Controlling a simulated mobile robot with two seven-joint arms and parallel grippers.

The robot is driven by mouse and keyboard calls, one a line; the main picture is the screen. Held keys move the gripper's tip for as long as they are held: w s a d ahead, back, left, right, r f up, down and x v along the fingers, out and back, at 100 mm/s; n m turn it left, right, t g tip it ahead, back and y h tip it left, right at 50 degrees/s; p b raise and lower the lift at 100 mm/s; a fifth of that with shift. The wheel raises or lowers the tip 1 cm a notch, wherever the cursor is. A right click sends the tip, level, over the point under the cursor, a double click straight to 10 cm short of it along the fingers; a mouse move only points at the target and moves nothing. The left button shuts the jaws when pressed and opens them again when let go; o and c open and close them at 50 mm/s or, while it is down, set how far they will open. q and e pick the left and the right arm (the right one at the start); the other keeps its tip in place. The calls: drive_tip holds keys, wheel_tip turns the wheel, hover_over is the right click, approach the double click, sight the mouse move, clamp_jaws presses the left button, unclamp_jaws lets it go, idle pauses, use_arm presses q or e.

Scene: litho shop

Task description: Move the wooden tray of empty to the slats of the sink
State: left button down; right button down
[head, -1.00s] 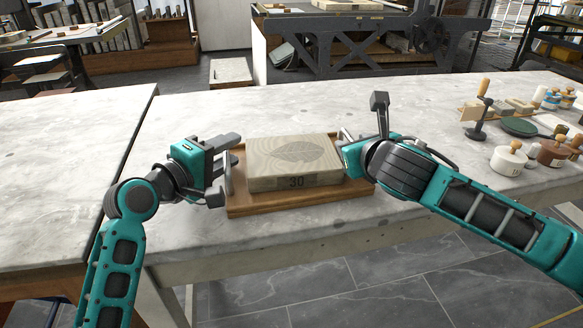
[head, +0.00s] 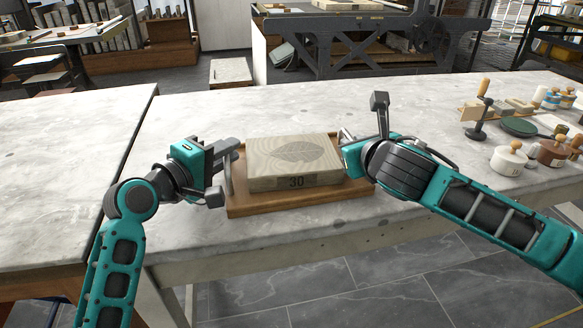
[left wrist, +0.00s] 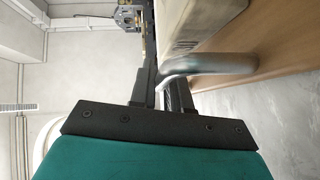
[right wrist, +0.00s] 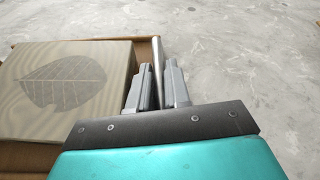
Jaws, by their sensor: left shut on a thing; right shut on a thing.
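The wooden tray (head: 300,199) sits on the marble-topped table near its front edge. It is not empty: a pale stone block (head: 296,158) with a leaf print and the number 30 lies in it. The tray has a metal handle at each end. My left gripper (head: 229,174) is shut on the left handle, a bent metal bar that shows in the left wrist view (left wrist: 195,64). My right gripper (right wrist: 160,88) is shut on the right handle (right wrist: 157,70); in the head view its fingers are mostly hidden behind its own wrist.
The table (head: 200,120) is clear behind and left of the tray. At its right stand jars (head: 509,158), a dark green pan (head: 519,127) and a wooden-handled tool (head: 479,115). A second marble table (head: 60,170) adjoins on the left. A press (head: 370,40) stands behind.

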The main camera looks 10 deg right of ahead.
use_arm(q)
drive_tip(key=shift+w+r, duration=0.1)
drive_tip(key=shift+r, duration=0.35)
use_arm(e)
drive_tip(key=shift+w+r, duration=0.1)
drive_tip(key=shift+r, duration=0.25)
